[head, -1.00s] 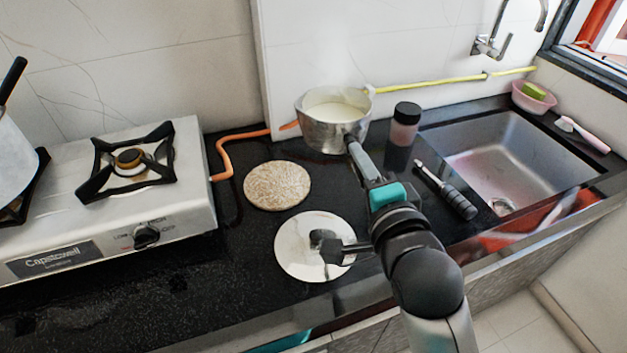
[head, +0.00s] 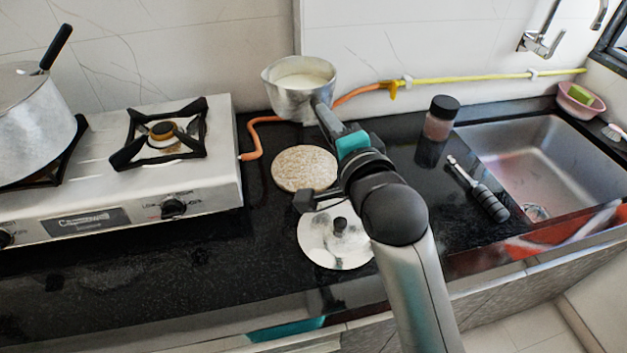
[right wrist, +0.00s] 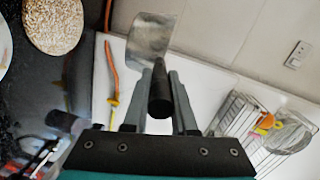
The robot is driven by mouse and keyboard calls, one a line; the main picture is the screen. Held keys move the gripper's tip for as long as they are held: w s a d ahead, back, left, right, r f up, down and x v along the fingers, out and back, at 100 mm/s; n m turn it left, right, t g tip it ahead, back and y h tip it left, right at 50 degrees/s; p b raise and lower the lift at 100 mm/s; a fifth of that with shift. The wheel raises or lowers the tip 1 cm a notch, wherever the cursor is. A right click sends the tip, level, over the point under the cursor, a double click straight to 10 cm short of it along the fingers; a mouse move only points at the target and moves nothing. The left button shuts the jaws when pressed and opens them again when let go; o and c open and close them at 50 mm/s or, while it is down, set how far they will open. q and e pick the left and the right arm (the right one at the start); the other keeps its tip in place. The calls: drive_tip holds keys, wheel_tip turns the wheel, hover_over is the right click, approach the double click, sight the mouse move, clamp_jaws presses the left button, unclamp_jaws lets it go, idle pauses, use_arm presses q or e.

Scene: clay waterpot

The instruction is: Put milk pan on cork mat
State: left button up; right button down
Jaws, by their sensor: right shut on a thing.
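The milk pan (head: 290,103) is a dented silver pan with pale liquid inside. It appears raised above the counter behind the cork mat, in front of the wall. My right gripper (head: 327,117) is shut on its dark handle, which also shows between the fingers (right wrist: 159,95) in the right wrist view. There the pan's silver wall (right wrist: 150,40) is beyond the fingertips. The round, speckled cork mat (head: 304,168) lies bare on the black counter, in front of and below the pan. It also shows at the right wrist view's top left (right wrist: 53,22). My left gripper is not in view.
A lid (head: 325,250) with a black knob lies in front of the mat. The gas stove (head: 215,178) with a large pot (head: 35,125) stands left. An orange hose (head: 254,140) runs behind the mat.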

wheel_tip(320, 180, down, 18)
drive_tip(key=b, duration=0.6)
drive_tip(key=shift+f, duration=0.3)
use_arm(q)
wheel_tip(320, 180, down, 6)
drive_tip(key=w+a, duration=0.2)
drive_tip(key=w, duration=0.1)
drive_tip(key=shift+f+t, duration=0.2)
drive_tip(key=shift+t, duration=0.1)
use_arm(e)
drive_tip(key=shift+f, duration=0.1)
drive_tip(key=c, duration=1)
unclamp_jaws()
drive_tip(key=shift+s+f, duration=0.1)
drive_tip(key=shift+f, duration=0.05)
drive_tip(key=shift+o, duration=1.4)
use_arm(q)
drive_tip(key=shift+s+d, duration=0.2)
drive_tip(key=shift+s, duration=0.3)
